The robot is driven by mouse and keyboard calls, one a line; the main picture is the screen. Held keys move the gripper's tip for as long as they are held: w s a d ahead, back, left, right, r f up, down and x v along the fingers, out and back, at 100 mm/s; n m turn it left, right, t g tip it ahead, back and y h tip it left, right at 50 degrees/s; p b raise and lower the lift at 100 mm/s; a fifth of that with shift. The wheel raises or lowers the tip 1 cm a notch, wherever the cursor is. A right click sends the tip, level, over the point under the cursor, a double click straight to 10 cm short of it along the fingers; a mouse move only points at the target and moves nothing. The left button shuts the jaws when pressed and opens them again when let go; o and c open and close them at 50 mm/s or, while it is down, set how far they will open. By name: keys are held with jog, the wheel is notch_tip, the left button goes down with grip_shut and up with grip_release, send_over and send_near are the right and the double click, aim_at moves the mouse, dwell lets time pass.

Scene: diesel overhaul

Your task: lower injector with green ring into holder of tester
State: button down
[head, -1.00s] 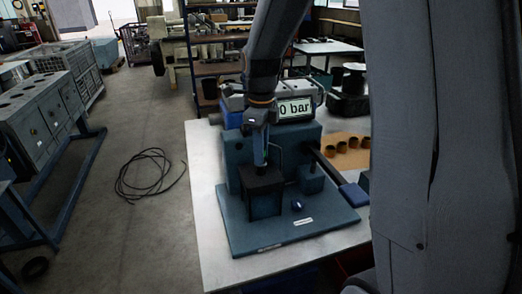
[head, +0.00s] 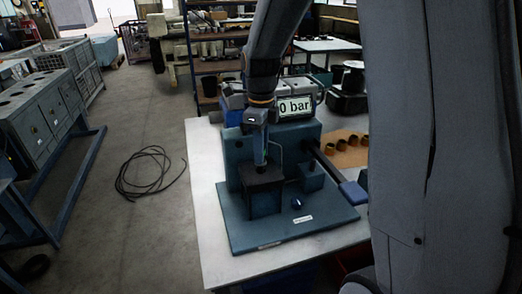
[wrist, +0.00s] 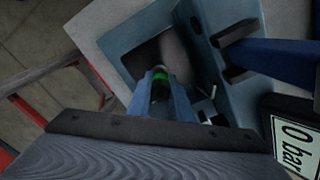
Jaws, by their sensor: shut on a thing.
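The tester (head: 290,225) is a blue-grey bench unit on a white table, with a display reading 0 bar (head: 295,107). Its holder (head: 263,190) is a dark square block at the front left of the tester. My gripper (head: 260,160) points straight down over the holder, its fingertips close to the block's top. In the wrist view the gripper (wrist: 160,88) is shut on the injector, whose green ring (wrist: 160,77) shows between the fingers. The injector's lower end is hidden, so I cannot tell how deep it sits in the holder.
A lever with a blue handle (head: 354,193) sticks out at the tester's right. Several brown rings (head: 345,142) lie on a mat behind it. A black cable coil (head: 150,172) lies on the floor at left. A blue bin (head: 232,105) stands behind the tester.

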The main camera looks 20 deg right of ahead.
jog(key=shift+f+b, duration=0.55)
jog(key=shift+f, duration=0.65)
jog(key=c, duration=1.1)
grip_release()
jog(key=shift+r+p, duration=1.25)
jog(key=shift+p, duration=0.05)
jog(key=shift+r, duration=2.25)
